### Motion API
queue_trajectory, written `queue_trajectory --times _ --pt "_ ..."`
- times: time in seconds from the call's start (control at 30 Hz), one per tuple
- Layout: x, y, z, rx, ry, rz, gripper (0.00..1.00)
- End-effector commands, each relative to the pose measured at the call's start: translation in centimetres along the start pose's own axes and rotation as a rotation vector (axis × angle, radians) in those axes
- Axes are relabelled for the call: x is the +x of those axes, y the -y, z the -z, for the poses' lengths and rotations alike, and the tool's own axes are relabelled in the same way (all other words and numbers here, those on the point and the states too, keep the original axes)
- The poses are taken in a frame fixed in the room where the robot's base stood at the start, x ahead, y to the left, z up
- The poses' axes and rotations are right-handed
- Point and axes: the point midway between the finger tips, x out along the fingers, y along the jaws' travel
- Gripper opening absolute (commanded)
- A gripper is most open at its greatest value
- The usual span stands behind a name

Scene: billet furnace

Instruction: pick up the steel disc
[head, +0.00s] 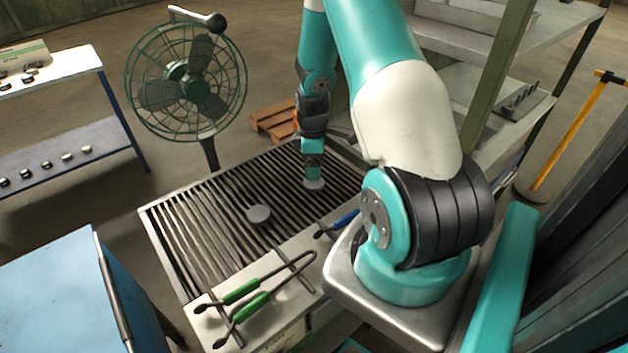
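A second, lighter grey disc (314,185) shows right at the lower end of my gripper (313,176), over the far right part of the slats. My gripper points straight down at this lighter disc. The fingers are too small to make out, so I cannot tell whether they are open or shut, or whether the disc is held or rests on the slats.
Green-handled tongs (240,291) lie across the table's front ledge, with a blue-handled tool (338,222) farther right. A green caged fan (187,82) stands behind the table. A blue cabinet (60,300) is at front left, and shelving (500,95) stands at right. Slats between the discs are clear.

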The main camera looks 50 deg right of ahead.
Motion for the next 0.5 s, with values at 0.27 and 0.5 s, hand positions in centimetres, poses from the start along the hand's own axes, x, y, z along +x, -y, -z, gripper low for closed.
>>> queue_trajectory --times 0.27,0.5 --pt "1.9 0.1 0.0 0.0 0.0 0.002 0.92" --pt "5.2 0.3 -0.1 0.0 0.0 0.003 0.92"
